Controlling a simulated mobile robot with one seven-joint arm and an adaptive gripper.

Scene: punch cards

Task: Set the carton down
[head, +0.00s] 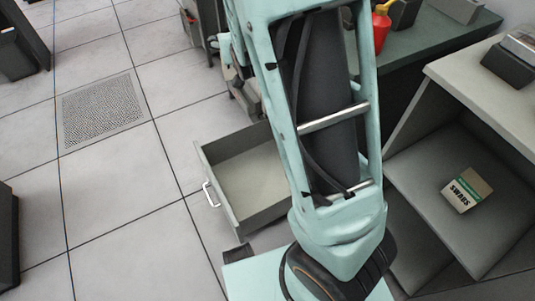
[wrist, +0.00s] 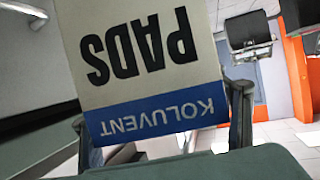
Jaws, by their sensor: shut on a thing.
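A white carton (wrist: 145,50) with a blue band fills the upper middle of the wrist view. Its print reads PADS and KOLUVENT upside down. My gripper (wrist: 163,122) is shut on this carton, with one dark finger on each side of it. The carton is tilted slightly in the wrist view, and I see no surface touching it. In the head view my own arm covers the middle, and I cannot make out the gripper or the held carton there.
An open, empty grey drawer (head: 211,188) juts out left of my arm. A SWABS carton (head: 466,190) lies on a grey shelf (head: 425,170) at right. A dark green counter (head: 425,48) at the back bears a red bottle (head: 381,25). The tiled floor at left is mostly clear.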

